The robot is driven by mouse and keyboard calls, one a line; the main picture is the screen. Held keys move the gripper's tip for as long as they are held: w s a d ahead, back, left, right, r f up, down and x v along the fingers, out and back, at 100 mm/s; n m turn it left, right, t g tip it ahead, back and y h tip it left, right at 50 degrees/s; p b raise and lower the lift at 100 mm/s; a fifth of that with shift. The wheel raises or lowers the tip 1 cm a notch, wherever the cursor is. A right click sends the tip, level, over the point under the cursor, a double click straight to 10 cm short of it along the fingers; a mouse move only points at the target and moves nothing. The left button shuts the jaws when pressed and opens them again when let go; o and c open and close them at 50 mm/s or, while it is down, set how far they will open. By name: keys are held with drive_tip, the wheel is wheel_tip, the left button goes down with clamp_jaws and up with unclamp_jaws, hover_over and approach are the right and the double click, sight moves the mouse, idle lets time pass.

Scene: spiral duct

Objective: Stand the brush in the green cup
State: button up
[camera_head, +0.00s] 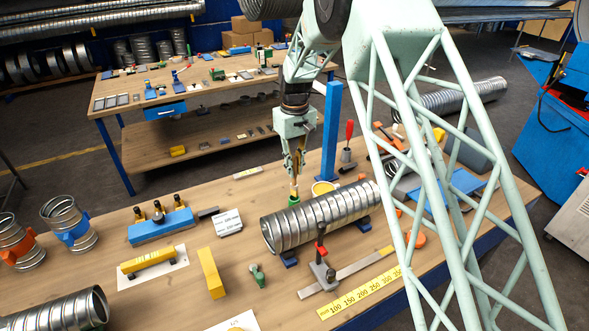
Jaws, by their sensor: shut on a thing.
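My gripper (295,174) points down above the table, behind the spiral duct in the middle. It is shut on the brush (294,188), a thin, light wood-coloured piece that hangs roughly upright below the fingers. The green cup (293,201) is small and stands directly below the brush, just behind the duct's upper edge. The brush's lower end meets the cup's top in the picture; I cannot tell whether it is inside the rim or just above it. The duct partly hides the cup's lower part.
The shiny spiral duct (315,215) lies close in front of the cup on blue supports. A yellow-rimmed round container (324,188) and a blue post (331,130) stand to the right. A red-handled tool (348,146) is beyond them. Table left of the cup is fairly clear.

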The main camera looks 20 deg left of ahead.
sight(295, 158)
drive_tip(key=shift+f+b, duration=1.7)
drive_tip(key=shift+f, duration=1.9)
idle(1.2)
drive_tip(key=o, duration=0.9)
drive_tip(key=shift+o, duration=0.2)
drive_tip(key=shift+r, duration=0.1)
drive_tip(key=shift+r, duration=5.95)
